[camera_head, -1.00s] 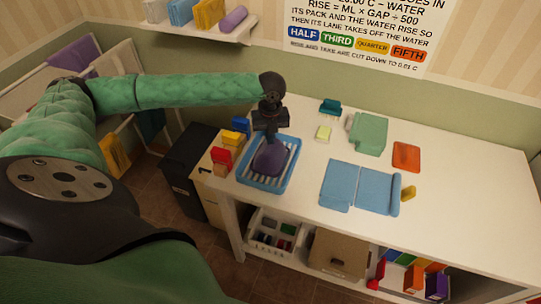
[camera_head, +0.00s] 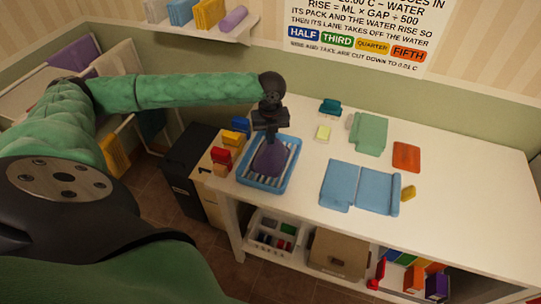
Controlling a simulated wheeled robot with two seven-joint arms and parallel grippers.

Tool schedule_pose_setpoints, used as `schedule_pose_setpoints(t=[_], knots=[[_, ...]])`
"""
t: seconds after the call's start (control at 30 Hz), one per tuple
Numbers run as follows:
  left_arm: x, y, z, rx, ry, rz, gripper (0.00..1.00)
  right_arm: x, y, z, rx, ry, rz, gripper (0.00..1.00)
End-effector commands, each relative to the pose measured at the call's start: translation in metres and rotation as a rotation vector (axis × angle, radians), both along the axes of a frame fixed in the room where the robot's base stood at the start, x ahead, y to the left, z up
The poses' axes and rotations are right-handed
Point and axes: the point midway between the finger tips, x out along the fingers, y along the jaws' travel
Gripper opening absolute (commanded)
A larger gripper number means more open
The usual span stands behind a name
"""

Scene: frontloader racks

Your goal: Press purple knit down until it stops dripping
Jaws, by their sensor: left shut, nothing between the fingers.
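The purple knit (camera_head: 270,160) is a bunched heap in the blue tray (camera_head: 262,187), which has a striped rack inside. My left gripper (camera_head: 271,135) points down right at the top of the knit, its fingers shut with nothing visible between them. The knit rises to a peak under the fingertips; whether they touch it is hard to tell. Any dripping is too small to see. My right gripper is not in view.
Coloured blocks (camera_head: 222,155) stand left of the tray. The table's right part is clear.

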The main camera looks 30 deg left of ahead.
Motion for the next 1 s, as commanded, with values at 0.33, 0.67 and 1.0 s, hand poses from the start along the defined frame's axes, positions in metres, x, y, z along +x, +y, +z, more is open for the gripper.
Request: schedule_pose_setpoints(t=[0.33,0.67,1.0], knots=[[0.000,0.000,0.000,0.000,0.000,0.000,0.00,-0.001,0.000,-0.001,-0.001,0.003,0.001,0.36],[0.000,0.000,-0.008,0.000,0.000,0.000,0.00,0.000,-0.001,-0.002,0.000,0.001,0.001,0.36],[0.000,0.000,-0.016,0.001,-0.001,0.000,0.00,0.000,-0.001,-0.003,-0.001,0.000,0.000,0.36]])
